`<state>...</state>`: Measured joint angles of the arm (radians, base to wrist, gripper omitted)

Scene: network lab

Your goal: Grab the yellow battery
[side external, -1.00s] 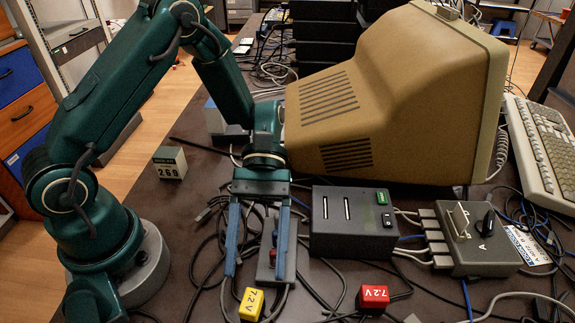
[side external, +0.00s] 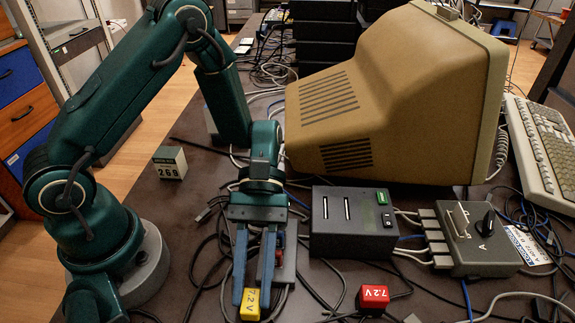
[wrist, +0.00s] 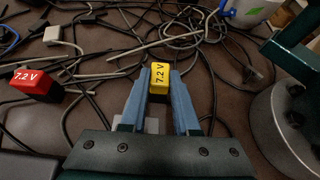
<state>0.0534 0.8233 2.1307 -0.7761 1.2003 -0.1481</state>
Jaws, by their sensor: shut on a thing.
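The yellow battery (side external: 250,305), marked 7.2 V, is at the front of the dark table in the side view. It also shows in the wrist view (wrist: 159,77), between the blue fingers. My gripper (side external: 252,296) has its fingers pointing down at the battery, one on each side, and is shut on it. The battery's lower part and its contact with the table are hard to make out. The red battery (side external: 372,300), also marked 7.2 V, lies apart to the right in the side view.
A dark box with two slots (side external: 352,238) stands right of my gripper, with a grey switch box (side external: 468,238) beyond it. A large beige monitor (side external: 400,90) is behind. Loose cables cover much of the table. A small calendar block (side external: 170,163) stands at the left.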

